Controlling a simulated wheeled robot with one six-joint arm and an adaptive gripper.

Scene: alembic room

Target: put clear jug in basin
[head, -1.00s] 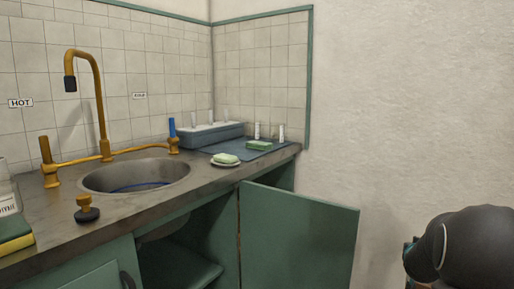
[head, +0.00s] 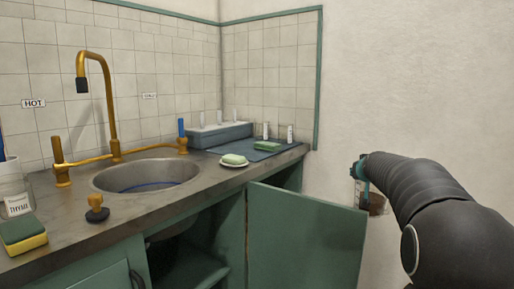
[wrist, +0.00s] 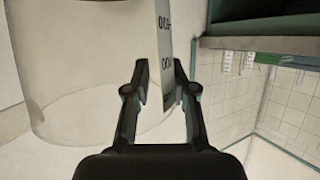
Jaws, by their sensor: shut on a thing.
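The clear jug (wrist: 80,70) fills the left of the wrist view as a large pale, see-through cylinder with a marked strip on its side. My gripper (wrist: 160,85) is shut on it, with the jug's wall around the fingertips; the exact grip point is unclear. In the head view my gripper (head: 358,170) is at the right, in front of the wall.
An open green cabinet door (head: 305,235) juts out between basin and gripper.

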